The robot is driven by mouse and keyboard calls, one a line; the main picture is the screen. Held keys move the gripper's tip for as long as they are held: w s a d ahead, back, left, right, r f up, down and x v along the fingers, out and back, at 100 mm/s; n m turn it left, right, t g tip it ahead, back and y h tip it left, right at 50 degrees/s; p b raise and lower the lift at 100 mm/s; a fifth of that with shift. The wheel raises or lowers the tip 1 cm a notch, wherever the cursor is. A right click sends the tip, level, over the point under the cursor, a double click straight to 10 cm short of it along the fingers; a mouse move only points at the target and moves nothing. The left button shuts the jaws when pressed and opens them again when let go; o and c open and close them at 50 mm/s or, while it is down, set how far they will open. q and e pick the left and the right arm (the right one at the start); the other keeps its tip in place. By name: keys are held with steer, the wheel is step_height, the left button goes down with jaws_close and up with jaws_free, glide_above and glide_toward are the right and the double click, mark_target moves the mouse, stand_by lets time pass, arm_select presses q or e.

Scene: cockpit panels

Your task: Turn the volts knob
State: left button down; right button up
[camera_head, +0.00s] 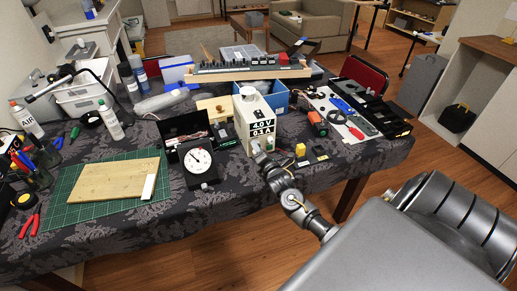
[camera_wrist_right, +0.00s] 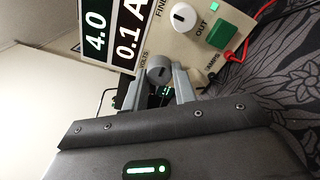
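The cream power supply (camera_head: 254,115) stands on the table, its display reading 4.0 V and 0.1 A. In the right wrist view its display (camera_wrist_right: 103,42) is turned sideways. My left gripper is in neither view.
A white fine knob (camera_wrist_right: 183,17) and a green OUT button (camera_wrist_right: 220,36) are close to the volts knob. Red leads (camera_wrist_right: 240,50) run from the panel. A dial gauge (camera_head: 198,163) stands left of the supply.

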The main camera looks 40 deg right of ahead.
steer(key=shift+c, duration=0.8)
steer(key=shift+m+p, duration=0.3)
steer(key=shift+m, duration=2.6)
steer(key=o, duration=0.7)
steer(key=shift+s, duration=0.1)
steer(key=b+v, duration=0.1)
steer(key=v, duration=0.9)
steer(key=shift+s+a+f, duration=0.1)
steer(key=shift+s, duration=0.25)
